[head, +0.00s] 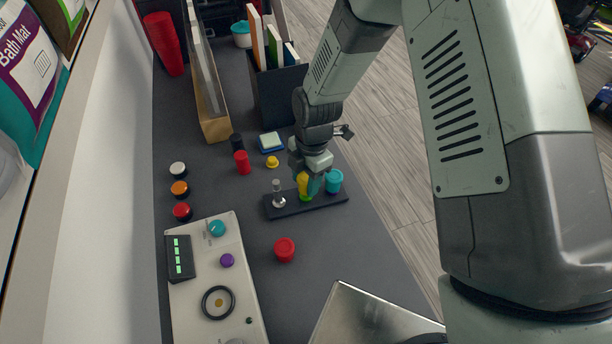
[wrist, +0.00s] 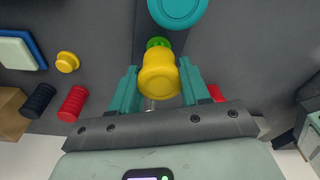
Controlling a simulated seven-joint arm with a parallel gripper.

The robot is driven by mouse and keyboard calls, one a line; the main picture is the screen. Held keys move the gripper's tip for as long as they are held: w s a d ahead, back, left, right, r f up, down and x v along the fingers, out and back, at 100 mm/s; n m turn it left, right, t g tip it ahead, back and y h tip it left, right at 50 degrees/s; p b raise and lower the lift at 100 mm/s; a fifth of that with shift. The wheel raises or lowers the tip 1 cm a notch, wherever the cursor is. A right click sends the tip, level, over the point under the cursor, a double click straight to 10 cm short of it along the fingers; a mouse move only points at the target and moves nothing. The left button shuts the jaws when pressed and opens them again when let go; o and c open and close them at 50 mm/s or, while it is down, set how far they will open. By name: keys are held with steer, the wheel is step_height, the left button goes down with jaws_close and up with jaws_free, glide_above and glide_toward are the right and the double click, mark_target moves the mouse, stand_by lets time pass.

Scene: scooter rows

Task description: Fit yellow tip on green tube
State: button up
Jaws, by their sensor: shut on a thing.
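My gripper (head: 309,182) is shut on the yellow tip (head: 303,184), held over the dark rack (head: 322,204). In the wrist view the yellow tip (wrist: 159,78) sits between the two teal fingers (wrist: 158,88). The green tube (head: 306,198) shows just below the tip, standing in the rack. In the wrist view a bit of green (wrist: 157,42) shows past the tip's edge; the rest is hidden. The tip and tube look close or touching; I cannot tell whether the tip is seated.
On the rack, a teal-topped piece (head: 334,180) stands right of the tube and a metal peg (head: 279,196) left. A red knob (head: 285,249) lies in front. A small yellow piece (head: 272,162), red cylinder (head: 242,162) and bin (head: 279,92) are behind. A control panel (head: 246,285) is front left.

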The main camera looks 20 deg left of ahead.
steer(key=shift+f, duration=0.2)
steer(key=o, duration=1.1)
steer(key=shift+o, duration=0.5)
steer(key=o, duration=0.3)
steer(key=shift+r, duration=3)
